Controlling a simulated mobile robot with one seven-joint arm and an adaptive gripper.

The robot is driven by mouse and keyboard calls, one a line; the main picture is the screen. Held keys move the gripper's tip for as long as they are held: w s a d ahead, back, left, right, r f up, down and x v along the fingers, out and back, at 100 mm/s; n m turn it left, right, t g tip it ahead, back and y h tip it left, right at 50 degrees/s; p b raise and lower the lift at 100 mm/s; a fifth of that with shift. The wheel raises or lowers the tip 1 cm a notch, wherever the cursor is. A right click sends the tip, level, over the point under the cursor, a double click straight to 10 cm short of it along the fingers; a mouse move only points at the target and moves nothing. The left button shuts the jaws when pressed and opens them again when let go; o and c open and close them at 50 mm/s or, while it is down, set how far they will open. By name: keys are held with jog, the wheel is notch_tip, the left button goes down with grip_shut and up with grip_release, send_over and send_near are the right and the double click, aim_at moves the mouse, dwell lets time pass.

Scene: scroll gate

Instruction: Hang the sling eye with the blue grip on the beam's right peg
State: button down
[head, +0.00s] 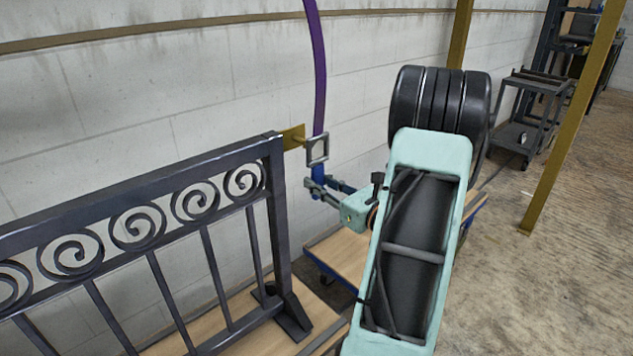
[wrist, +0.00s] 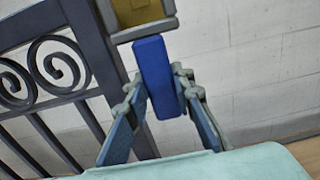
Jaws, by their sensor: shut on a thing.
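The sling eye (head: 308,150) is a grey square ring at the lower end of a purple strap (head: 319,70). Its blue grip (head: 319,176) hangs just below it. My gripper (head: 316,187) is shut on the blue grip, with a finger on each side of the grip (wrist: 155,75) in the wrist view. The brass right peg (head: 293,137) sticks out from the right end of the dark gate beam (head: 130,178), close beside the eye. In the wrist view, brass (wrist: 135,12) shows through the eye's opening. I cannot tell whether the peg passes through the eye.
The scrollwork gate stands on a wooden platform (head: 327,315) at left. Black tyres (head: 440,95) stand behind my arm. Yellow posts (head: 568,125) and a grey trolley (head: 530,110) are at right. A pale block wall (head: 200,100) runs behind; open floor lies at right.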

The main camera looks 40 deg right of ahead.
dwell(0.3)
jog(key=shift+s+d, duration=0.2)
jog(key=shift+s, duration=2.35)
jog(key=shift+r, duration=0.1)
